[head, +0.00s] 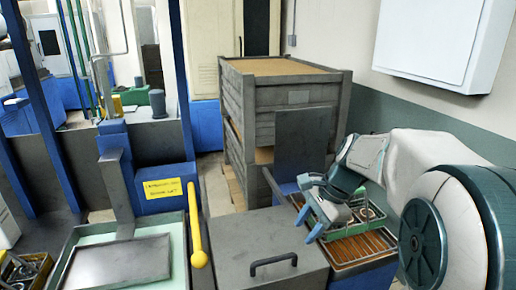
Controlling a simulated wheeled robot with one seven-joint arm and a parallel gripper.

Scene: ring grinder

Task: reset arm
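My arm reaches in from the right edge. My gripper (306,203) has light-blue fingers that look spread apart, pointing left and down, with nothing visible between them. It is over or beside a green-rimmed wire basket (372,213) that holds ring-shaped parts. The gripper and wrist hide part of this basket, and I cannot tell whether the fingers touch it. Below it is a second tray (362,249) with brown slats, on a blue stand.
A grey box with a black handle (273,262) is in front, left of the gripper. Stacked grey crates (290,92) stand behind. A yellow lever (197,240) and a grey plate in a pale green tray (120,262) are left. A white wall cabinet (435,40) hangs upper right.

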